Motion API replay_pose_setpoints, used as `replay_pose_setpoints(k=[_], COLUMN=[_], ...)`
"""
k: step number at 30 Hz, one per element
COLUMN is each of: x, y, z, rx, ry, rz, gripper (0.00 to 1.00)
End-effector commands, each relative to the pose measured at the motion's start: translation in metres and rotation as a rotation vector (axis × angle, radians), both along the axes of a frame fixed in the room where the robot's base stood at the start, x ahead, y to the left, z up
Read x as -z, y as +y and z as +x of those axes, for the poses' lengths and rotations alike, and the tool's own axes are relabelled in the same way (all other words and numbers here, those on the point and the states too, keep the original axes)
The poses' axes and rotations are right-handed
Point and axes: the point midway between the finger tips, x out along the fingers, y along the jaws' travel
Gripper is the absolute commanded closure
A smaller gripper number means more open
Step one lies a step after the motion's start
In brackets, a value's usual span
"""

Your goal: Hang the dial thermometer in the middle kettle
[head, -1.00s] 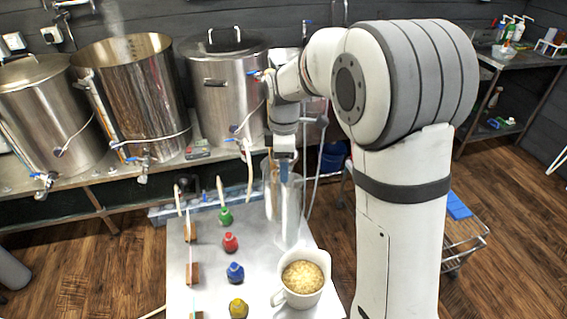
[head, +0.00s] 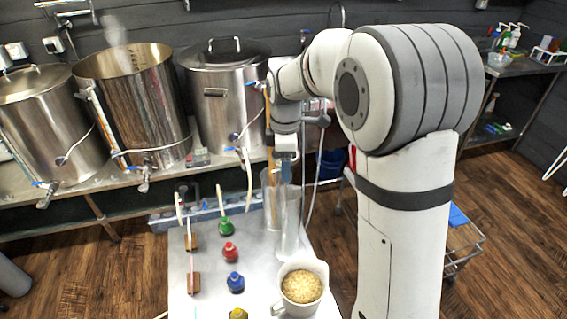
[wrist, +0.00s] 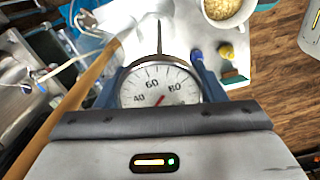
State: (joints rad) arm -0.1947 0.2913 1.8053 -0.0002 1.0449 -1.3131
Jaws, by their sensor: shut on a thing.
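The dial thermometer (wrist: 158,88) has a round white face with a red needle and a thin dark stem. My gripper (wrist: 150,85) is shut on it, with a blue finger on each side of the dial. In the head view my gripper (head: 286,170) is above the back of the steel table, by the clear cylinders, and the thermometer is hard to make out there. The middle kettle (head: 135,105) is steel, open-topped and steaming, on the shelf to the left of my gripper.
Lidded kettles stand left (head: 50,125) and right (head: 228,110) of it. Clear cylinders (head: 288,225), a jug of grain (head: 302,287) and small bottles, including a red one (head: 230,252), stand on the steel table (head: 210,285). A wooden paddle (wrist: 80,90) shows beside my gripper.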

Motion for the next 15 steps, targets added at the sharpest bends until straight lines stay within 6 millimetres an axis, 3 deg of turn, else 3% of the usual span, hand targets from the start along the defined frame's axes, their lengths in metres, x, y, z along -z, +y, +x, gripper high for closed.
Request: replay_pose_setpoints(k=[8, 15], x=[-0.013, -0.042], y=[-0.002, -0.001], z=[0.001, 0.001], rx=[0.0, -0.002], ry=[-0.001, -0.002], rz=[0.0, 0.001], gripper=[0.64, 0.64])
